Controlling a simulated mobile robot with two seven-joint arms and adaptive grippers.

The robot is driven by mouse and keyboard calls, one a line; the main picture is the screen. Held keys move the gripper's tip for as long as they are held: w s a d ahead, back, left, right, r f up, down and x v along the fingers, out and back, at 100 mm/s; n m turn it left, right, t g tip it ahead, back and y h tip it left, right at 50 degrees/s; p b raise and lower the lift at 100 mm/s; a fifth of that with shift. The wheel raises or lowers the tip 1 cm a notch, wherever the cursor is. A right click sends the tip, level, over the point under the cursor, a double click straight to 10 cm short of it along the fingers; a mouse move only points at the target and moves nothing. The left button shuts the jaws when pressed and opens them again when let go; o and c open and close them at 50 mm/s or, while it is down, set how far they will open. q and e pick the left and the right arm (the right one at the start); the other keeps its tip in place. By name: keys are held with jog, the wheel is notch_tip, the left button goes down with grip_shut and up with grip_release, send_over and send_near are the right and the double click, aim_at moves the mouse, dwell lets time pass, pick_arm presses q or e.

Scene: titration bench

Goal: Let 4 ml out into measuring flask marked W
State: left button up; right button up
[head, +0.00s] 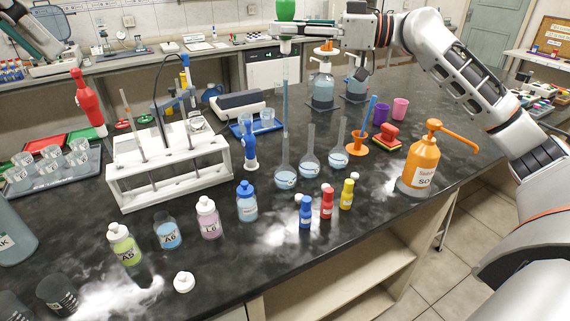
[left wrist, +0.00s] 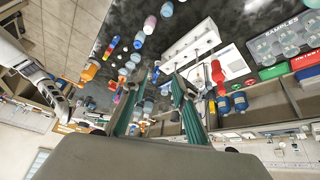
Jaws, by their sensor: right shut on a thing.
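My right gripper (head: 305,28) is shut on the green top (head: 287,9) of a pipette, at the top of the head view. The clear pipette tube (head: 286,75) hangs upright below it, lined up with the neck of the leftmost measuring flask (head: 285,178). I cannot tell how far its tip is inside the neck. Two more measuring flasks, the middle one (head: 309,168) and the right one (head: 339,158), stand alongside. All hold a little blue liquid; their small labels are too small to read. My left gripper (left wrist: 165,85) is open and empty in the left wrist view.
A white rack (head: 170,175) stands left of the flasks, with a blue dropper (head: 250,150) between. Small blue, red and yellow bottles (head: 327,203) stand in front. An orange pump bottle (head: 420,165) is near my right arm.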

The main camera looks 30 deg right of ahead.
pick_arm(q)
jog(key=w+d+t+h, duration=0.1)
jog(key=w+d+h, duration=0.1)
jog(key=d, duration=0.6)
jog(key=w+d+t+h, duration=0.2)
jog(key=d, duration=0.6)
jog(key=s+d+r+m+t+h, duration=0.2)
jog(key=d+r+h, duration=0.65)
jog(key=d, duration=0.35)
jog(key=x, duration=1.1)
jog(key=shift+y, duration=0.35)
jog(key=shift+d+r, duration=0.1)
jog(key=shift+r, duration=0.05)
jog(key=c, duration=0.7)
